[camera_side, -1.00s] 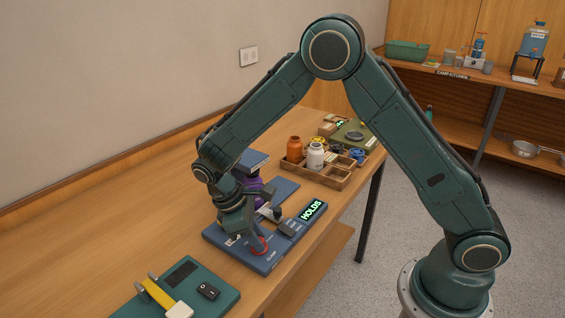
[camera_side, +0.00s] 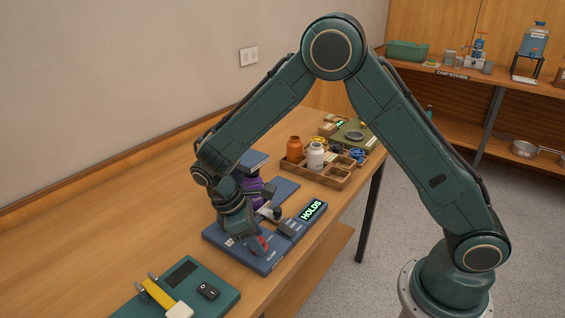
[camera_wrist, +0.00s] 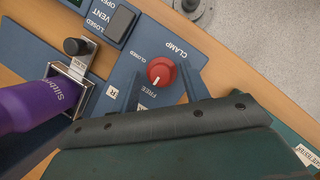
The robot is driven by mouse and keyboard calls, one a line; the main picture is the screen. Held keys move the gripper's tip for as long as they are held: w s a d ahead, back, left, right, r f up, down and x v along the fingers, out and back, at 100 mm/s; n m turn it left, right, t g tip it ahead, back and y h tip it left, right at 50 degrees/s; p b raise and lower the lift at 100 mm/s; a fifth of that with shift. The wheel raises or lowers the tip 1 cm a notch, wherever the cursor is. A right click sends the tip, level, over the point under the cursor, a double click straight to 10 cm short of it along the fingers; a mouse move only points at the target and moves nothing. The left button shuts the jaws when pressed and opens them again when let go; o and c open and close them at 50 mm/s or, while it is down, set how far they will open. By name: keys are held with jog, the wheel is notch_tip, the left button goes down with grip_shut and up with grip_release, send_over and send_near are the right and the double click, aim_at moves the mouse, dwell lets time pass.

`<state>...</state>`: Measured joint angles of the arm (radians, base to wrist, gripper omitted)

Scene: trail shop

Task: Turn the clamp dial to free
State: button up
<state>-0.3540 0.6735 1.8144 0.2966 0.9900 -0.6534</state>
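The red clamp dial (camera_wrist: 161,72) sits on the blue panel (camera_wrist: 205,58) marked CLAMP. Its white mark points down and slightly left, toward the word FREE. My gripper (camera_wrist: 160,84) is at the dial, with one finger on each side and small gaps showing, so it looks open around it. In the side view my gripper (camera_side: 251,240) reaches down to the panel, and the dial (camera_side: 262,243) is partly hidden behind it. A purple bottle (camera_wrist: 42,103) stands in the metal clamp bracket (camera_wrist: 82,76).
The green display (camera_side: 312,211) reads HOLDS. A VENT switch (camera_wrist: 120,24) and black knob (camera_wrist: 76,46) are close by. A teal unit with a yellow handle (camera_side: 157,292) is at the front, and a wooden tray (camera_side: 333,181) with jars stands beyond.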

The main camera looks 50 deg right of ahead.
jog(key=shift+r, duration=0.1)
jog(key=v, duration=1.3)
jog(key=shift+r, duration=0.25)
jog(key=shift+w+a+r, duration=0.1)
dwell(0.3)
notch_tip(320, 180, up, 7)
jog(key=m+t, duration=0.2)
send_over(265, 242)
jog(key=s+d+r+m+t+y, duration=0.1)
jog(key=s+d+r+m+t, duration=0.1)
jog(key=s+d+r, duration=0.25)
jog(key=s+d+f+m+t+y, duration=0.1)
jog(key=s+m+t, duration=0.3)
jog(key=s, duration=1.1)
jog(key=shift+s+d+f+m+t+y, duration=0.2)
jog(key=shift+s+d+m+t+y, duration=0.2)
jog(key=shift+d+m+y, duration=0.15)
